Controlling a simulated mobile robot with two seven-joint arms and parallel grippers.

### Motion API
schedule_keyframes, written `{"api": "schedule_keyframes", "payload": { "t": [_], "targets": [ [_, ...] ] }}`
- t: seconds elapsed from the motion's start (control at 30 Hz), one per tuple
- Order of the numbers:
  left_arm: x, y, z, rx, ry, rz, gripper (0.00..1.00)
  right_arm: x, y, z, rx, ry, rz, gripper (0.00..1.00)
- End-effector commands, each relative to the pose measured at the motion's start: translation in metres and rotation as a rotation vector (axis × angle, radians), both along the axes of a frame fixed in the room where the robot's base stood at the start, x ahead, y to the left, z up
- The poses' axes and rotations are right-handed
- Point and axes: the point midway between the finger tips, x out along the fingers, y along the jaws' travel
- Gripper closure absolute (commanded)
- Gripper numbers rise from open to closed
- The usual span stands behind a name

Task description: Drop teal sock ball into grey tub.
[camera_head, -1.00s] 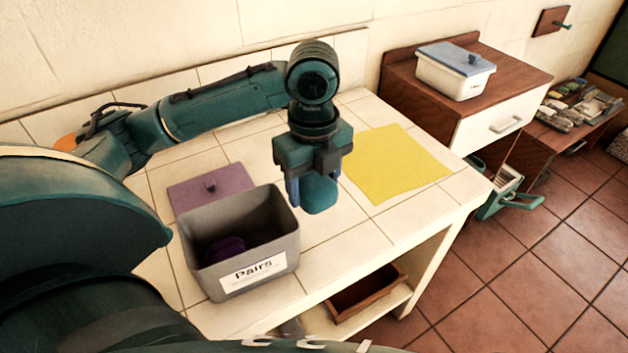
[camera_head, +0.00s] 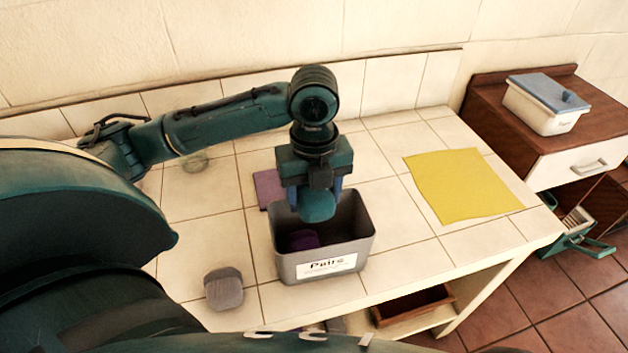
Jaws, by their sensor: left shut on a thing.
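The grey tub (camera_head: 288,268) stands on the tiled counter with a white "Pairs" label on its front. A purple item (camera_head: 304,240) lies inside it. My left gripper (camera_head: 316,200) points down over the tub's opening, toward its back part. It is shut on the teal sock ball (camera_head: 317,207), which shows between and below the fingers. The ball overlaps the tub's dark inside in the picture; its exact height relative to the rim is hard to tell. My right gripper is not in view.
A grey sock ball (camera_head: 224,288) lies on the counter left of the tub. A purple sheet (camera_head: 268,188) lies behind it, partly hidden. A yellow cloth (camera_head: 460,186) lies to the right. A white lidded box (camera_head: 540,112) stands on a wooden cabinet.

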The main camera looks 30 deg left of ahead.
Motion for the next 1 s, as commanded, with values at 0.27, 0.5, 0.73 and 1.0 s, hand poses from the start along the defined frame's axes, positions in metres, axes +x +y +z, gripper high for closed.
{"api": "schedule_keyframes", "payload": {
  "t": [0.27,0.5,0.73,1.0],
  "targets": [
    [0.0,0.001,-0.022,0.0,0.0,0.001,0.65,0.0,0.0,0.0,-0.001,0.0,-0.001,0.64],
    [0.0,0.0,-0.025,0.001,-0.001,0.001,0.65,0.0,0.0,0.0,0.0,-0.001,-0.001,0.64],
    [0.0,0.0,-0.024,0.001,-0.001,0.001,0.3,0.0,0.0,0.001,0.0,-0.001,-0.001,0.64],
    [0.0,0.0,-0.024,0.001,-0.001,0.001,0.17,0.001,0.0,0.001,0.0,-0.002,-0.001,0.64]
  ]
}}
